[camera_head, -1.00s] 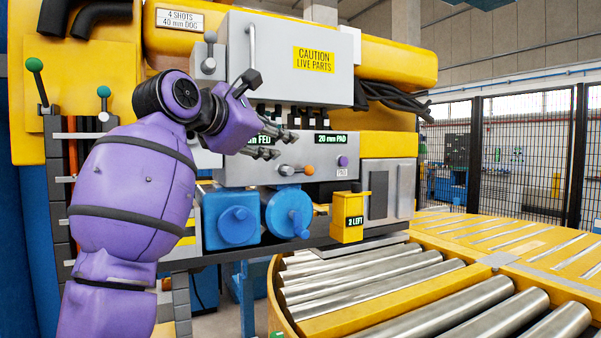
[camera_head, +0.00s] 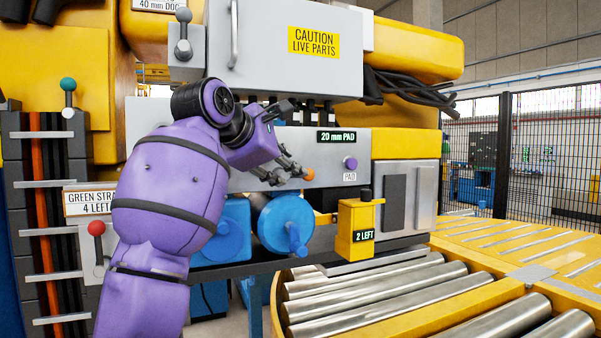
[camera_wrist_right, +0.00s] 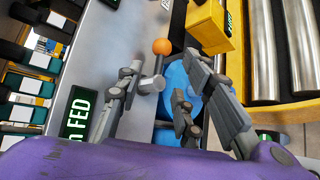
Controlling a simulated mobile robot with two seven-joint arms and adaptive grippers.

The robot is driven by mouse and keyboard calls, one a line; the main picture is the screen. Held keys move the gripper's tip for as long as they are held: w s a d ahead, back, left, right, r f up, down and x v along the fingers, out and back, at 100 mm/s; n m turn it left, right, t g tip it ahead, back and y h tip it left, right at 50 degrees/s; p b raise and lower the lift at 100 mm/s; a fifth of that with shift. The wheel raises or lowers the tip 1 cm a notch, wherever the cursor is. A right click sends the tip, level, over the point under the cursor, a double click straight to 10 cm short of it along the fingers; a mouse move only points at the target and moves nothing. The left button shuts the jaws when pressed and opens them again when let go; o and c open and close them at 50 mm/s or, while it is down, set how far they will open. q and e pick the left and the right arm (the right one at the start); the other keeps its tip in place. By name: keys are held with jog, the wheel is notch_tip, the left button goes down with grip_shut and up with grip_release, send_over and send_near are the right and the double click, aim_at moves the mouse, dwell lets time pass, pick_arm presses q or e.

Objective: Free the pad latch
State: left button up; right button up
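I cannot tell which of these is the pad latch. My right gripper (camera_head: 288,143) is open just left of the orange knob. In the right wrist view, its fingers (camera_wrist_right: 163,66) are spread on either side of the lever's grey shaft (camera_wrist_right: 152,84), with the orange knob (camera_wrist_right: 162,46) just beyond the tips. Contact is not clear. My left gripper is not in view.
A red-knobbed lever (camera_head: 97,229) is at the left. A roller conveyor (camera_head: 380,282) fills the lower right. A grey cabinet (camera_head: 285,45) overhangs the panel.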

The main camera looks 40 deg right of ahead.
jog(key=x, duration=0.6)
jog(key=shift+d+p, duration=0.2)
jog(key=shift+p, duration=0.15)
jog(key=shift+w+f, duration=0.1)
jog(key=shift+c, duration=0.2)
grip_shut()
